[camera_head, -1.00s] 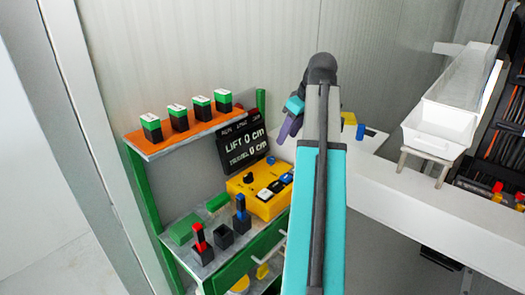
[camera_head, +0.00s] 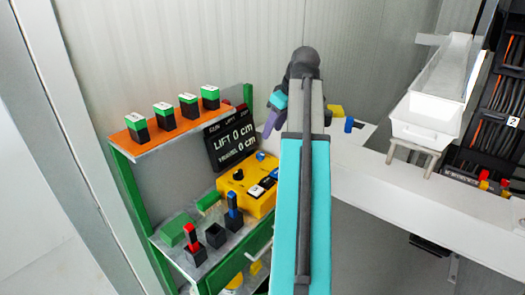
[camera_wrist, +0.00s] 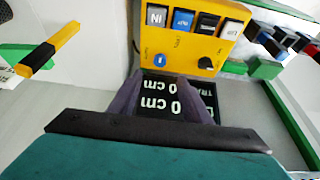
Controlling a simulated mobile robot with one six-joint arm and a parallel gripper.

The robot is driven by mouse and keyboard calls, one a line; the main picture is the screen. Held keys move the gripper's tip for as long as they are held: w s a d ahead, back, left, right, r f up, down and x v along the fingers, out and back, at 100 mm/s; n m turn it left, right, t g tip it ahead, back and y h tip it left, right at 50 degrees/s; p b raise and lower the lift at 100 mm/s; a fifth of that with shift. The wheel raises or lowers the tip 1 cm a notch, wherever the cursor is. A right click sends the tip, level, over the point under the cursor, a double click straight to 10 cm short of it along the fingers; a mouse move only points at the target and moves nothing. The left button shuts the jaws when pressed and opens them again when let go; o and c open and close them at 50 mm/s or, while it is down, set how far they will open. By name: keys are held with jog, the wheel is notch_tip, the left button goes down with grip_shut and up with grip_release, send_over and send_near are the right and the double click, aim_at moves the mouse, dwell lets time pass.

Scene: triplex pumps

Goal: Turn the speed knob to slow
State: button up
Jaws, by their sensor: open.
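The yellow control box (camera_head: 230,196) stands on the green-framed panel left of my arm. Its small dark round knob (camera_head: 238,175) is on the upper left of the face. In the wrist view the box (camera_wrist: 178,48) appears upside down at the top, with the black knob (camera_wrist: 205,63) at its lower right and a round blue button (camera_wrist: 160,61) at its lower left. The knob's setting is too small to read. My gripper (camera_head: 271,121) has purple fingers, open and empty. In the wrist view the gripper (camera_wrist: 157,82) is below the box, apart from the knob, in front of the display.
The black display (camera_head: 232,141) reads 0 cm twice. Red (camera_head: 190,236) and blue (camera_head: 232,205) levers stand in front of the box. Several green-topped blocks sit on the orange shelf (camera_head: 141,141). A white tray (camera_head: 425,128) stands on the white ledge at right.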

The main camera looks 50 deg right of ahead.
aim_at(261, 154)
jog(key=shift+p+x, duration=0.75)
jog(key=shift+x, duration=5.25)
jog(key=shift+s, duration=0.1)
jog(key=c, duration=1)
jog(key=shift+c, duration=0.2)
